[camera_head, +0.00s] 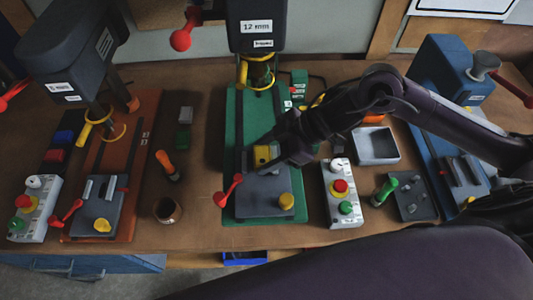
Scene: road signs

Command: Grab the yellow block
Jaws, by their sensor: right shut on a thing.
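The yellow block (261,152) is at the back edge of the grey vise (265,192) on the green base plate (232,130) of the middle drill press. My right arm reaches in from the right over the bench. My right gripper (268,156) is shut on the yellow block. Its fingers and wrist hide part of the block, and I cannot tell whether the block touches the vise. My left gripper is not in view.
The middle drill press (257,25) stands just behind my right gripper. A red-handled lever (230,188) and a control box (342,192) flank the vise. A grey tray (376,146) sits to the right. Bare wood (203,205) lies left of the green plate.

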